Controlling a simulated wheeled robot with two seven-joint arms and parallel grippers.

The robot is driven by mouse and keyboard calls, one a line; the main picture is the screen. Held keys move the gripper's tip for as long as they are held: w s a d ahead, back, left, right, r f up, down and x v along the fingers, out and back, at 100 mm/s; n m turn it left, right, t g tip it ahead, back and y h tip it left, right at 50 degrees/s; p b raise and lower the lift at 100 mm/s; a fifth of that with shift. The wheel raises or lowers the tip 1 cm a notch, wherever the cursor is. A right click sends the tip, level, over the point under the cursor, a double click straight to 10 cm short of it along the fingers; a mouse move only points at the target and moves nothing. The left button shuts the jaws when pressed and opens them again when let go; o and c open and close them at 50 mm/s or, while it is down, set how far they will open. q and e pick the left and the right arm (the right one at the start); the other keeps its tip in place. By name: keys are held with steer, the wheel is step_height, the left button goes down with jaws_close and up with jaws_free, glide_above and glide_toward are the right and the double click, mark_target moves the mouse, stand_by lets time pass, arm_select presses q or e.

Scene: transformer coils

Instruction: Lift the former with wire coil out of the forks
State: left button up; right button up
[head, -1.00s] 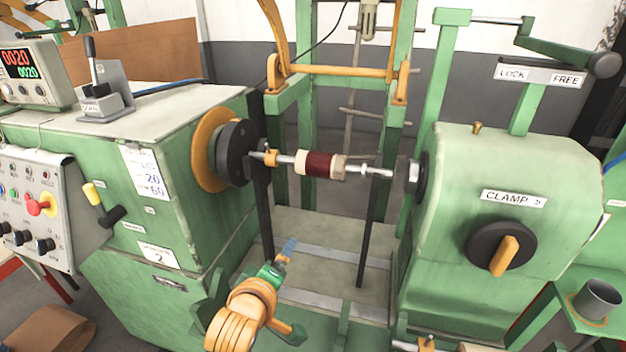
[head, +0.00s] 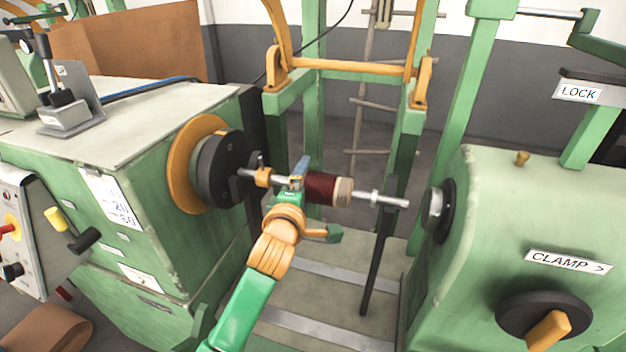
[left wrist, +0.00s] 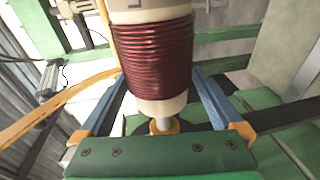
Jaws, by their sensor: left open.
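The former with its dark red wire coil (head: 322,188) sits on a metal shaft (head: 390,200), between the black face plate (head: 222,168) and the tailstock chuck (head: 436,210). The shaft's right end stands apart from the chuck. A dark fork post (head: 376,265) stands under the shaft at right; the left fork is mostly hidden. My left gripper (head: 298,178) is at the left end of the coil. In the left wrist view the coil (left wrist: 155,58) lies between the open blue fingers of my left gripper (left wrist: 160,85), with gaps on both sides. My right gripper is out of view.
The green headstock cabinet (head: 150,215) stands close at left and the green tailstock housing (head: 520,210) at right. An orange crossbar (head: 350,68) on a green frame is behind the shaft. Free room shows above the coil.

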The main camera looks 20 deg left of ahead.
arm_select(q)
steer(key=w, duration=0.2)
steer(key=shift+w+a+f, duration=0.1)
steer(key=shift+w+f, duration=0.15)
steer(key=shift+w, duration=0.1)
steer(key=shift+s, duration=0.1)
steer(key=c, duration=0.5)
jaws_close()
steer(key=shift+r, duration=0.1)
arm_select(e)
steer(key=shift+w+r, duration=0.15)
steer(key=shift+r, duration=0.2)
